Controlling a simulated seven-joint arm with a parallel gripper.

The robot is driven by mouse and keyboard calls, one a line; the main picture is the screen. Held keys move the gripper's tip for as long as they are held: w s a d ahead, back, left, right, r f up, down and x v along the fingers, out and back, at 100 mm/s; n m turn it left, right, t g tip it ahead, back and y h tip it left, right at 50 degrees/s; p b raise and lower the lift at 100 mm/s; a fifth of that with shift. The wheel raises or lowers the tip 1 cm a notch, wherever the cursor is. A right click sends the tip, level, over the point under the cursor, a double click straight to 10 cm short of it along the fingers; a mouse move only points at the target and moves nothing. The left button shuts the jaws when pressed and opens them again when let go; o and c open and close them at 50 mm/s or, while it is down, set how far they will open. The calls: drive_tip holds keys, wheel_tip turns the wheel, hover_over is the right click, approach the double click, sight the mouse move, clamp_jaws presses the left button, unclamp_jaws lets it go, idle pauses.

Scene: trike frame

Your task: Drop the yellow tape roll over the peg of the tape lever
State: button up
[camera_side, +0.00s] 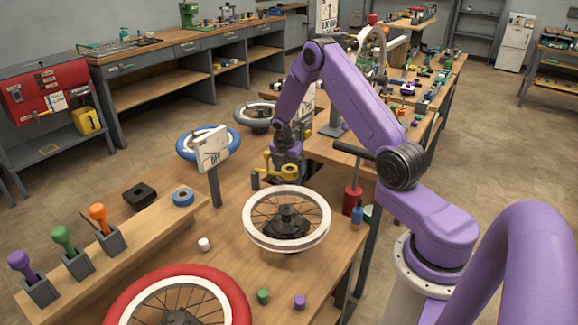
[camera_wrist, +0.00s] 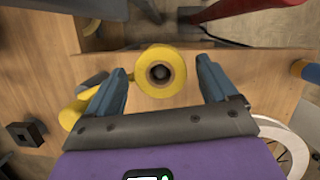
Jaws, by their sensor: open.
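The yellow tape roll (camera_wrist: 143,72) sits between my open fingers in the wrist view, with a gap on both sides. A dark round tip shows inside its hole, so it appears to be around the peg (camera_wrist: 160,73). How far down it sits cannot be told. The yellow tape lever (camera_wrist: 72,113) reaches out to the left of the roll, partly behind my left finger. In the side view the yellow lever (camera_side: 266,175) stands near the far table edge, and my gripper (camera_side: 287,160) is right above it, its fingertips hard to make out.
A white-rimmed wheel (camera_side: 252,224) lies in front of the lever. A sign on a post (camera_side: 214,188) stands to the left. A red bottle (camera_side: 351,200) is to the right. A blue tape roll (camera_side: 183,197) and a black block (camera_side: 139,196) are farther left.

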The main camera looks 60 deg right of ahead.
drive_tip(key=shift+r, duration=0.1)
drive_tip(key=v, duration=1.7)
drive_tip(key=shift+r, duration=0.15)
